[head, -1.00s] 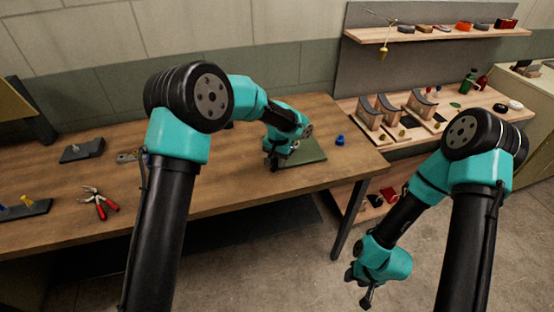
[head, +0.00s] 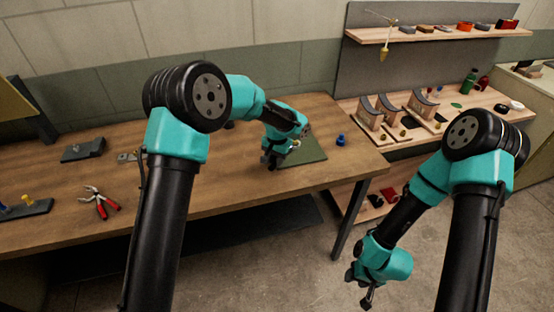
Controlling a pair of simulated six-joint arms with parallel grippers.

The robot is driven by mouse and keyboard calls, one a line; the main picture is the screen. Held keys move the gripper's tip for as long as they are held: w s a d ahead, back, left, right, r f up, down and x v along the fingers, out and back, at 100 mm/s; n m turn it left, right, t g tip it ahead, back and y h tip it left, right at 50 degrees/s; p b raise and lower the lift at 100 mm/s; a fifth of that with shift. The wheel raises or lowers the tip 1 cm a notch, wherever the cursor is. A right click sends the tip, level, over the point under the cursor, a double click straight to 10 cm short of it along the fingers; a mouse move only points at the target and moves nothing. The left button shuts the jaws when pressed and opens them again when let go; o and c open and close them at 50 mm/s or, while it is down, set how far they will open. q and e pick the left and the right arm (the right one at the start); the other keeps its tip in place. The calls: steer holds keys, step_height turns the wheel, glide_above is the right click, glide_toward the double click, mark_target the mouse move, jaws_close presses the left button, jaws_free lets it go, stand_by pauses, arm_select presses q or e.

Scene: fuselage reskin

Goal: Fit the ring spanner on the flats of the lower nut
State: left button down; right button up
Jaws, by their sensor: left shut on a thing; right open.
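My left gripper (head: 271,161) is over the wooden bench, at the left edge of a dark green mat (head: 304,154). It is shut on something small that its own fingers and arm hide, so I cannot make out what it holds. I cannot pick out the ring spanner or the lower nut for sure. My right gripper (head: 368,298) hangs low over the floor in front of the bench, open and empty, apart from everything.
On the bench (head: 235,190) are red-handled pliers (head: 102,203), a dark block (head: 83,150), a tray with yellow and blue pieces (head: 25,210) and a blue piece (head: 341,140). Wooden cradles (head: 385,108) stand on the right bench. The bench front middle is clear.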

stand_by(0.4)
arm_select(q)
steer(key=c, duration=0.9)
jaws_free()
steer(key=shift+c, duration=0.2)
steer(key=shift+r, duration=0.15)
steer(key=shift+r, duration=2.35)
